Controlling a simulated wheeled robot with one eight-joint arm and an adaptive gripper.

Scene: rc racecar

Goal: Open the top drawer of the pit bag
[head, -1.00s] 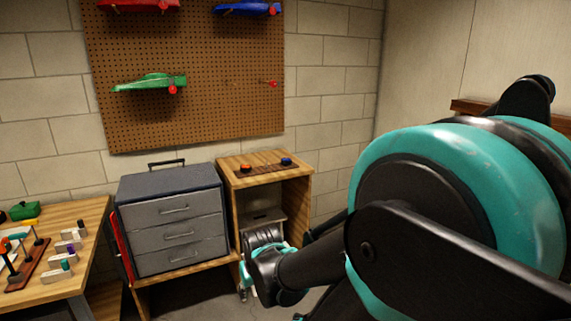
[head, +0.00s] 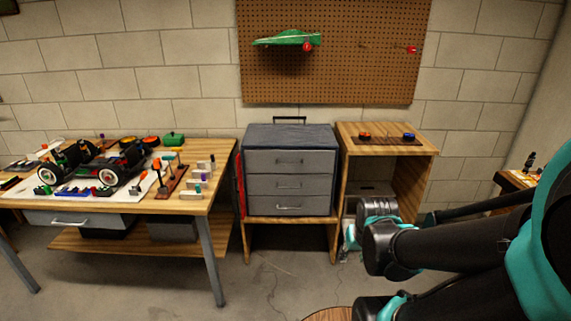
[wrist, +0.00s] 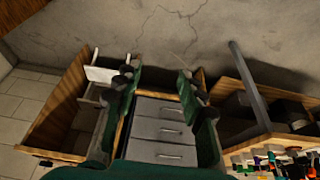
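The pit bag (head: 290,136) is a dark grey box with three drawers, standing on a low wooden stand. Its top drawer (head: 265,162) has a thin metal handle (head: 290,161) and looks shut, as do the two below. In the wrist view the bag appears upside down, with the top drawer (wrist: 140,151) lowest in the picture. My gripper (wrist: 157,80) is open and empty there, its fingers apart on either side of the view of the drawers and not visibly touching them. In the head view my arm mostly hides the gripper, right of the bag.
A wooden cabinet (head: 420,160) with red and blue buttons stands right of the bag. A workbench (head: 222,160) with an RC car (head: 95,165) and tools is on the left. A red item (head: 240,183) sits against the bag's left side. Concrete floor (head: 275,275) before the bag is clear.

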